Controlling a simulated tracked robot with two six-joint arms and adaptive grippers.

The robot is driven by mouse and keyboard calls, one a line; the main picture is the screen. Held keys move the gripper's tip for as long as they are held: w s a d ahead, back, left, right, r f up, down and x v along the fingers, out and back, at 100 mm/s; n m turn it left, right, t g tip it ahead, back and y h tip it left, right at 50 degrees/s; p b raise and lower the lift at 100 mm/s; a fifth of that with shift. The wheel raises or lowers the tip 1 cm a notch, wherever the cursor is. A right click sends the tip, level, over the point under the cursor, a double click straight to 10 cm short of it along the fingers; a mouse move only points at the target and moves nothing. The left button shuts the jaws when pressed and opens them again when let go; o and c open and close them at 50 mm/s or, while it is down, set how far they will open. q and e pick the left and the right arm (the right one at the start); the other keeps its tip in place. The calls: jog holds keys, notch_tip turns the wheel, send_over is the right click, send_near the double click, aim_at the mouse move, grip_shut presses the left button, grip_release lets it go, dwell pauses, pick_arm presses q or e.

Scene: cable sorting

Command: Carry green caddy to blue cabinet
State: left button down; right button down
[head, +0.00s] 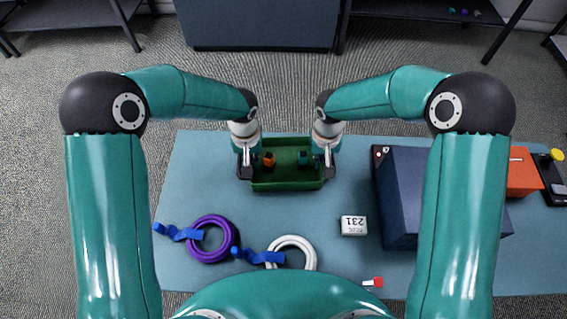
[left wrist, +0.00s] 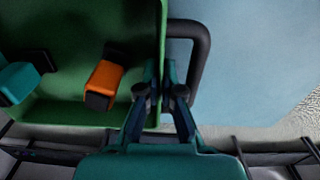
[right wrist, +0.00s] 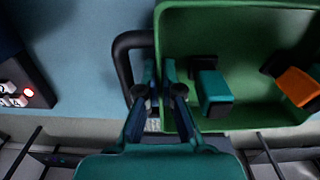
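The green caddy (head: 287,184) is an open tray with black end handles, at the back edge of the blue table. An orange-and-black item (left wrist: 103,84) and a teal-and-black item (right wrist: 213,90) lie inside it. My left gripper (head: 246,170) is closed on its left end wall, with a finger on each side. My right gripper (head: 328,170) grips the right end wall the same way. Whether the caddy touches the table is not clear. A dark blue cabinet (head: 260,24) stands on the floor beyond the table, at top centre.
A navy box (head: 400,215) and an orange box (head: 522,176) stand at the table's right. A purple coil (head: 212,254), a white coil (head: 310,250), blue straps and a label block (head: 354,225) lie in front. Carpet separates table and cabinet; dark shelves flank the cabinet.

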pick_arm(q)
jog(key=shift+w+r, duration=0.1)
jog(key=shift+r, duration=0.05)
pick_arm(e)
jog(key=shift+w+r, duration=0.1)
jog(key=shift+r, duration=0.05)
